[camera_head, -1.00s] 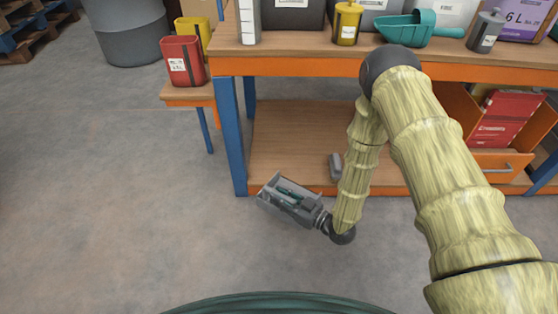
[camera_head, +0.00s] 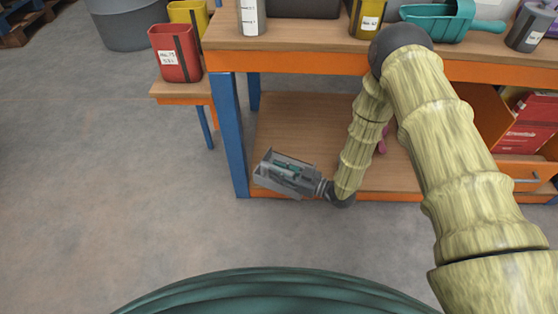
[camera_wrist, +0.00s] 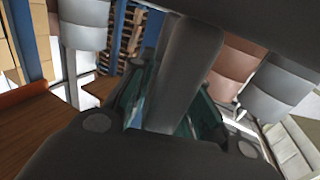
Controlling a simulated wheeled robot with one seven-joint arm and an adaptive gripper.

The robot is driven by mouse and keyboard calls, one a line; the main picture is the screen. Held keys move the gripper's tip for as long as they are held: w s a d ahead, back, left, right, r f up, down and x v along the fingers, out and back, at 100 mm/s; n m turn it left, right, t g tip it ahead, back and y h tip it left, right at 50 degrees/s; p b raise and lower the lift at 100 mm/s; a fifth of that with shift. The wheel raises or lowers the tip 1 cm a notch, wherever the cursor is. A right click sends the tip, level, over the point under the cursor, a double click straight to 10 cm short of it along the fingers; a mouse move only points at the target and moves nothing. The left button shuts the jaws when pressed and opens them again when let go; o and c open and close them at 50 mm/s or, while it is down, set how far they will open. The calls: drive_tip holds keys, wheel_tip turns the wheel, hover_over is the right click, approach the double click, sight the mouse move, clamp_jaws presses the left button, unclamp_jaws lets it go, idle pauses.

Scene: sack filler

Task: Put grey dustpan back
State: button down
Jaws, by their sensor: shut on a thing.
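The grey dustpan (camera_head: 266,182) is at the end of my arm, by the front left of the bench's lower shelf (camera_head: 290,115). My gripper (camera_head: 288,172) is shut on it, with teal parts showing inside the grey outline. In the wrist view a grey bar, seemingly the dustpan's handle (camera_wrist: 182,75), runs between the fingers. I cannot tell whether the dustpan touches the shelf or hangs just above it.
A blue post (camera_head: 230,135) stands just left of the dustpan. A red bin (camera_head: 175,55) sits on a side ledge. A teal scoop (camera_head: 440,22) and containers stand on the bench top. An orange drawer (camera_head: 520,170) is at right.

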drive_tip(key=shift+w+a+f+b, duration=0.15)
drive_tip(key=shift+w+f+b, duration=0.75)
drive_tip(key=shift+w, duration=0.65)
drive_tip(key=shift+w+a+f+b, duration=0.1)
drive_tip(key=shift+w+f+b, duration=0.45)
drive_tip(key=shift+w+b, duration=0.8)
drive_tip(key=shift+w+a+f+b, duration=0.15)
drive_tip(key=shift+w+f+b, duration=0.65)
drive_tip(key=shift+w, duration=0.9)
drive_tip(key=c, duration=1.3)
unclamp_jaws()
drive_tip(key=shift+r, duration=0.1)
